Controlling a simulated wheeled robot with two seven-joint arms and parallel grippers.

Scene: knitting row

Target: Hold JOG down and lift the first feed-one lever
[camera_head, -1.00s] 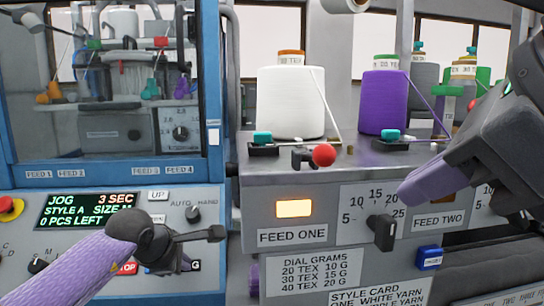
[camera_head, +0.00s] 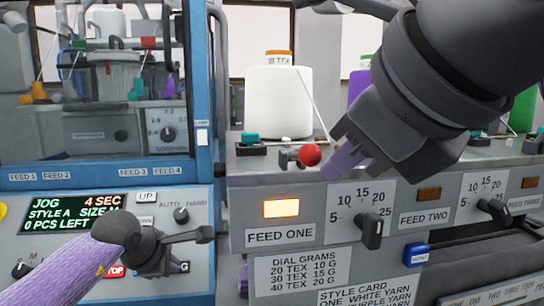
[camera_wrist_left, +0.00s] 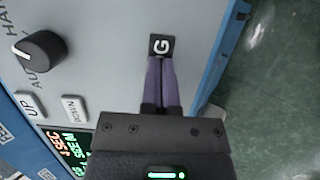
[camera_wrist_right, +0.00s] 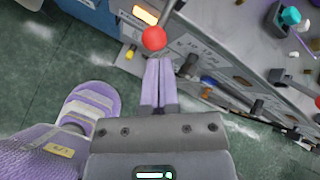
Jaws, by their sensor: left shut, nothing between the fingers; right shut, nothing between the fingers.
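The black JOG button (camera_wrist_left: 161,45) shows only its "G" in the left wrist view, with my left gripper's (camera_wrist_left: 160,62) shut fingertips against it. In the head view my left gripper (camera_head: 178,264) covers most of it. The display (camera_head: 75,214) reads JOG, 4 SEC. The feed-one lever has a red ball (camera_head: 310,154) on the shelf edge above the lit FEED ONE lamp (camera_head: 281,208). My right gripper (camera_head: 338,163) is shut and empty, its purple fingertips just right of the ball. In the right wrist view the red ball (camera_wrist_right: 153,38) lies just beyond the fingertips (camera_wrist_right: 158,62); contact is unclear.
A white yarn cone (camera_head: 279,102) stands behind the lever. The feed-one dial knob (camera_head: 370,232) sits below my right gripper. My right arm hides much of the purple cone (camera_head: 358,86) and feed two's top. A blue button (camera_head: 416,254) is lower right.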

